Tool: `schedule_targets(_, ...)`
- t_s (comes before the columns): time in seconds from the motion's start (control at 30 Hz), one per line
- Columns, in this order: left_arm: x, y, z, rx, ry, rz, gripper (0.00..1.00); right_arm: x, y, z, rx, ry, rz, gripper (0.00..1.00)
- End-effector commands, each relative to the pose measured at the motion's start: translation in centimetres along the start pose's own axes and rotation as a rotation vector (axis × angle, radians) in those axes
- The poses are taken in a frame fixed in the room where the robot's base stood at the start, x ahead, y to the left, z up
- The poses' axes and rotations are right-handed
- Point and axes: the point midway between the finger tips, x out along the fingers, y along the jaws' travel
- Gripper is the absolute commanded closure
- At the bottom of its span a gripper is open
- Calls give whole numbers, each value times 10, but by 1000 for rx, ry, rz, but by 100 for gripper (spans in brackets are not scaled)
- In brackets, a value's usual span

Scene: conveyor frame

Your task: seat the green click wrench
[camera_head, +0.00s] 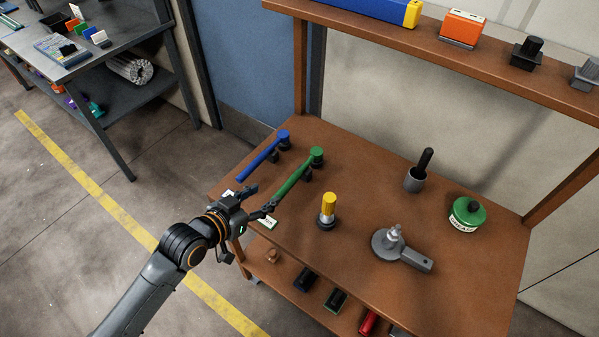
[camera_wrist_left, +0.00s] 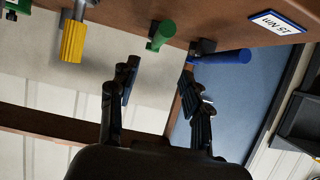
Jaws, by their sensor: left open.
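The green click wrench (camera_head: 295,176) lies on the brown bench with its round head at the far end, on small black supports. Its handle end points toward my left gripper (camera_head: 262,198). In the left wrist view the green wrench (camera_wrist_left: 163,34) is seen end-on, beyond the fingertips and roughly in line with the gap. My left gripper (camera_wrist_left: 157,78) is open and empty, with a finger on either side of that gap. A similar blue wrench (camera_head: 261,159) lies parallel to its left; it also shows in the wrist view (camera_wrist_left: 222,57). My right gripper is not in view.
On the brown bench (camera_head: 300,258) stand a yellow-handled tool (camera_head: 328,208), a grey tool with a flat arm (camera_head: 400,250), a cup with a black handle (camera_head: 416,178) and a green tin (camera_head: 467,214). A white label (camera_head: 268,222) is at the front edge. A shelf (camera_head: 400,40) runs above.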

Motion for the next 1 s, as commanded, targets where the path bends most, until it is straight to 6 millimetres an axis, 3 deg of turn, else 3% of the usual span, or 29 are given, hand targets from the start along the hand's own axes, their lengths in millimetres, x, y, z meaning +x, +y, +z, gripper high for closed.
schedule_targets(0.17,14,-3,-14,10,48,12,52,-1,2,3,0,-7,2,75)
schedule_targets(0.5,74,-2,-17,9,48,11,52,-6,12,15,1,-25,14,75)
schedule_targets(0.87,98,-1,-18,10,46,12,52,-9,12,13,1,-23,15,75)
schedule_targets(1.0,116,1,-18,9,46,12,52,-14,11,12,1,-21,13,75)
